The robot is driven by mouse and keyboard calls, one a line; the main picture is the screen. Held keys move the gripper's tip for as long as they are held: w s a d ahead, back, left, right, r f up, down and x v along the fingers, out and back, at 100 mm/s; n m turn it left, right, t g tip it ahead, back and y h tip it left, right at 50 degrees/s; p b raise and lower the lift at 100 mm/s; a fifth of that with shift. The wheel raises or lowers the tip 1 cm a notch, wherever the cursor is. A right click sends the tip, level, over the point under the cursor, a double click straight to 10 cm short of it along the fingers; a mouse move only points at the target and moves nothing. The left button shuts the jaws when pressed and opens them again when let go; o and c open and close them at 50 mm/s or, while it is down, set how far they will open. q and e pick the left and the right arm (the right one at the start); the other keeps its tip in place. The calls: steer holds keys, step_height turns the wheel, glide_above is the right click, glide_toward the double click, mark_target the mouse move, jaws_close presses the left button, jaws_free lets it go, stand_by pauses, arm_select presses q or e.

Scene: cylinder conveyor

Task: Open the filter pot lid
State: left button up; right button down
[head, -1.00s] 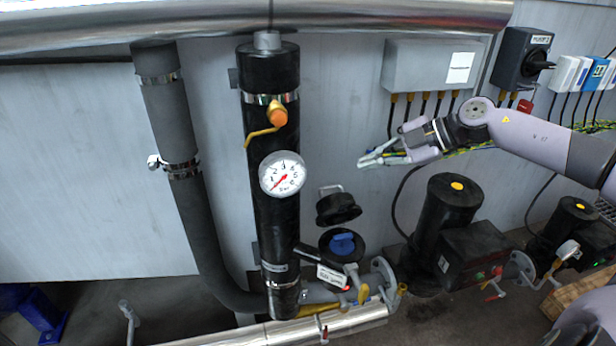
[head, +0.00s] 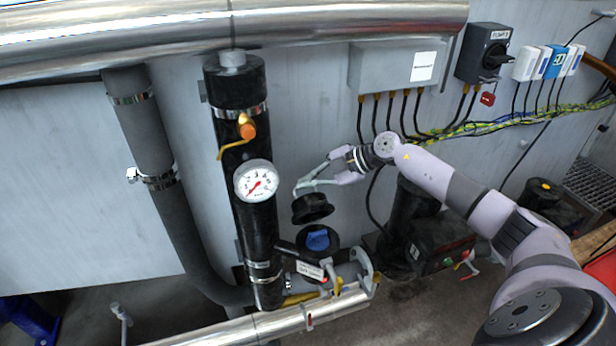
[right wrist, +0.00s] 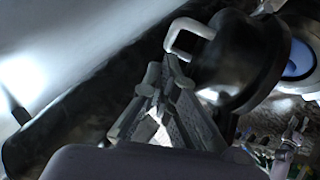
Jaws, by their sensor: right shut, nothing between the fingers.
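The filter pot lid (head: 312,209) is a black round cap with a pale loop handle. In the head view it shows above the black filter pot (head: 300,238), apart from its mouth, and the blue inside (head: 317,240) is visible. In the right wrist view the lid (right wrist: 240,65) is at upper right, with its handle (right wrist: 190,35) toward the middle. My right gripper (head: 299,188) is at the handle in the head view. In the wrist view its fingers (right wrist: 160,88) are shut just beside the handle, holding nothing. Whether they touch it is unclear. My left gripper is out of view.
A black vertical pipe with a pressure gauge (head: 256,181) stands left of the lid. A grey junction box (head: 392,68) with hanging cables is above my right arm. A black pump (head: 412,212) stands to the right. A silver pipe (head: 240,328) runs along the bottom.

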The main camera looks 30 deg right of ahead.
steer(key=shift+w+f, duration=0.2)
steer(key=shift+w, duration=0.05)
steer(key=shift+d+f, duration=0.15)
steer(key=shift+f, duration=0.05)
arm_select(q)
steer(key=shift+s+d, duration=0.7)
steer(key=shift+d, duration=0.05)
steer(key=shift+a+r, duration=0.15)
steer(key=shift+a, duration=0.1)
arm_select(e)
steer(key=shift+w, duration=0.15)
steer(key=shift+w+r, duration=0.1)
steer(key=shift+w, duration=0.05)
arm_select(q)
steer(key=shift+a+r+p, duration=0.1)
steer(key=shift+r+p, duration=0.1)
steer(key=shift+p, duration=0.15)
arm_select(e)
steer(key=shift+w+g, duration=0.1)
steer(key=shift+g, duration=0.2)
